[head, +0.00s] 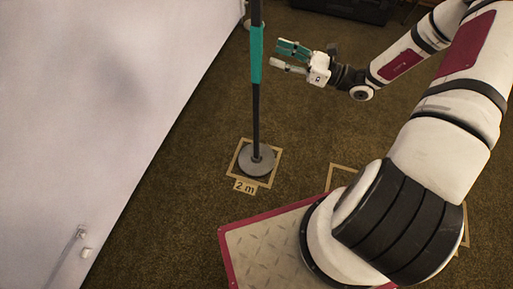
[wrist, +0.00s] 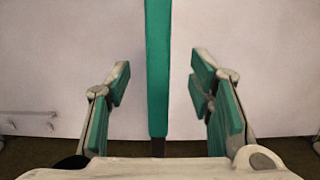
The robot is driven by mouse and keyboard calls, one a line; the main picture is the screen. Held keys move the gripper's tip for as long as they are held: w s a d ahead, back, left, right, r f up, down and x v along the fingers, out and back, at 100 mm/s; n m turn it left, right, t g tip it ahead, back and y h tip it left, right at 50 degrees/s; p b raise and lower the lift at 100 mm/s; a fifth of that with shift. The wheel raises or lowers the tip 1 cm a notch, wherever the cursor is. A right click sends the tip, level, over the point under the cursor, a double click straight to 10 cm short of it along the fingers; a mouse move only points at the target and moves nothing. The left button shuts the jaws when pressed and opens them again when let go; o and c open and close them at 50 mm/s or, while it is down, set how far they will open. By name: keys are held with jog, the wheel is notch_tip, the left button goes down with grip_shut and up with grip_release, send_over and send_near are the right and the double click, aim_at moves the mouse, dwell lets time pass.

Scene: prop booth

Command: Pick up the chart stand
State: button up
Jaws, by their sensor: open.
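The chart stand is a dark upright pole (head: 256,115) with a teal sleeve (head: 256,55) and a round grey base (head: 256,161) on the floor. Its top is cut off in the head view. My gripper (head: 279,55) is open, just right of the teal sleeve and level with it. In the wrist view the sleeve (wrist: 158,70) stands upright midway between the two teal-padded fingers, with clear gaps on both sides. I cannot tell from this view how far ahead of the fingertips it is. Nothing is held.
The base stands inside a tan taped square (head: 275,152) with a "2 m" label (head: 245,187). A white wall (head: 90,90) is close on the left, and also fills the wrist view. Brown carpet (head: 200,225) is open around the base. A dark case (head: 345,8) sits at the back.

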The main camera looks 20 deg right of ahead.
aim_at(262, 51)
jog(key=shift+x, duration=1.15)
jog(key=b+x, duration=0.1)
jog(key=x, duration=0.1)
jog(key=f+b+x, duration=0.1)
jog(key=x, duration=0.1)
jog(key=shift+s+a, duration=0.1)
jog(key=shift+a, duration=0.05)
jog(key=shift+w+a+r, duration=0.2)
jog(key=shift+w+a, duration=0.15)
jog(key=shift+a, duration=0.1)
jog(key=shift+c, duration=0.3)
grip_shut()
